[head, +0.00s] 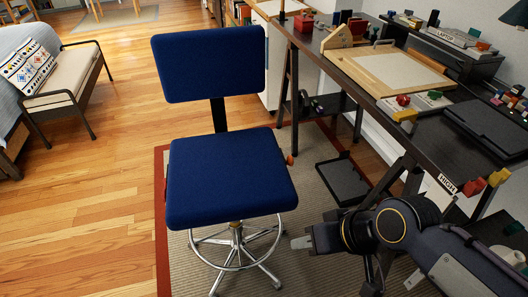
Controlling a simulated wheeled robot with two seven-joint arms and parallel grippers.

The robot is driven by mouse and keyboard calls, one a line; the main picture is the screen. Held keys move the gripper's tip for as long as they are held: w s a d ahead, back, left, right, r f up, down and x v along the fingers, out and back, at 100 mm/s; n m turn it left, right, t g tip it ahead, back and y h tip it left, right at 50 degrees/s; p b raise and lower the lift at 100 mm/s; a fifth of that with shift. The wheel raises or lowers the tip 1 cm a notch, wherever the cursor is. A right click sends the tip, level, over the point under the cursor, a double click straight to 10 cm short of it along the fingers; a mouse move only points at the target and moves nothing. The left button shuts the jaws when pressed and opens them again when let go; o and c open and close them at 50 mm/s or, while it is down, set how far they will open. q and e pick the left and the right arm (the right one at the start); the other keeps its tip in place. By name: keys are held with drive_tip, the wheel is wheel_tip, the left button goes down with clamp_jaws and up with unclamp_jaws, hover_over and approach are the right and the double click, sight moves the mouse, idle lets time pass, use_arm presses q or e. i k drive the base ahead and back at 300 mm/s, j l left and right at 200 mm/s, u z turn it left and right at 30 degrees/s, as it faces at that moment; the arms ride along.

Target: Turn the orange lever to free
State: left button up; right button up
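A blue office chair (230,178) stands in the middle of the head view, on a striped rug. A small orange lever end (291,160) sticks out at the right edge of its seat; the rest of the lever is hidden and no "free" mark can be read. My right gripper (299,242) comes in from the lower right, low beside the chair base. It is below the orange lever, apart from it, and points left. Its finger gap cannot be made out. My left gripper is not in view.
A dark desk (455,150) fills the right side, with a drawing board (388,70) and small items on top. Red (473,187) and yellow (498,177) handles sit at its front edge by a HIGH label. Wooden floor (90,200) is clear on the left.

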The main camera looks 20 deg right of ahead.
sight(289, 160)
drive_tip(key=l+u, duration=0.7)
drive_tip(key=l, duration=0.2)
drive_tip(key=l+z, duration=0.1)
drive_tip(key=z, duration=0.25)
drive_tip(key=l+z, duration=0.15)
drive_tip(key=z, duration=3)
drive_tip(key=j+z, duration=0.15)
drive_tip(key=z, duration=1.25)
drive_tip(key=j+z, duration=0.1)
drive_tip(key=z, duration=2.7)
drive_tip(key=k+z, duration=0.1)
drive_tip(key=z, duration=2.7)
drive_tip(key=l+z, duration=0.1)
drive_tip(key=z, duration=1.3)
